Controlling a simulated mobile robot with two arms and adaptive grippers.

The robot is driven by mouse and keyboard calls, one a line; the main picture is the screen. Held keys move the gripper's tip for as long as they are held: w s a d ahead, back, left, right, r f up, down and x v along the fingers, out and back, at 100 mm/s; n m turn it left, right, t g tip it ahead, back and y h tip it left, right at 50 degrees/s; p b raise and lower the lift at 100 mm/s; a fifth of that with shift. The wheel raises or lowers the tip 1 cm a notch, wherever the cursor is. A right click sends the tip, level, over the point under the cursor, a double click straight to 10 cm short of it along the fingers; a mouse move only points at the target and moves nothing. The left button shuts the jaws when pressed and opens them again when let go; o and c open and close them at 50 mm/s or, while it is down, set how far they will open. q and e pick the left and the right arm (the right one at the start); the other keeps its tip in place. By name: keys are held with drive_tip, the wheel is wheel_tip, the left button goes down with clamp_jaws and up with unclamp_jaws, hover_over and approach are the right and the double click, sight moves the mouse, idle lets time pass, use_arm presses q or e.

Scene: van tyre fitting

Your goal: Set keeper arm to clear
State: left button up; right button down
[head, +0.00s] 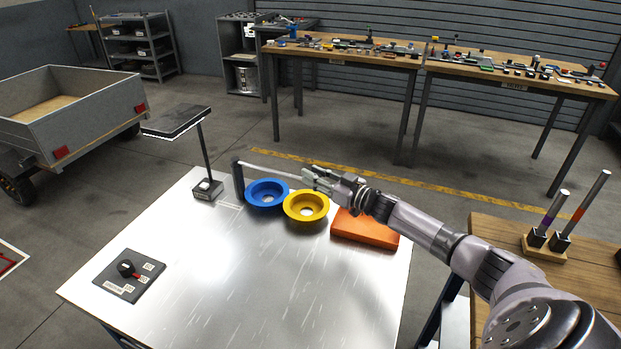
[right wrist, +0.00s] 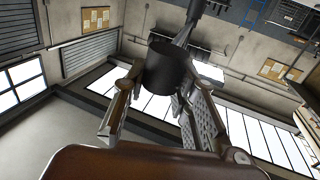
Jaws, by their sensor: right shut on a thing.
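The keeper arm (head: 275,174) is a thin grey rod. It runs from a dark upright post (head: 238,180) at the back edge of the metal table, to the right, above the blue and yellow rings. My right gripper (head: 318,178) is at the rod's right end, shut on it. In the right wrist view a black cylindrical grip (right wrist: 168,68) sits between the fingers of my right gripper (right wrist: 160,90), with the rod leading away behind it. The blue ring (head: 267,193) and yellow ring (head: 306,206) lie on the table under the rod. My left gripper is not in view.
An orange block (head: 364,229) lies right of the yellow ring, under my right arm. A dark plate with a rotary knob (head: 128,270) is at the front left. A stand with a dark panel (head: 178,122) rises at the back left. The table's middle (head: 240,275) is clear.

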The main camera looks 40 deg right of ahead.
drive_tip(key=c, duration=1.3)
unclamp_jaws()
drive_tip(key=shift+a, duration=0.1)
drive_tip(key=v, duration=1.2)
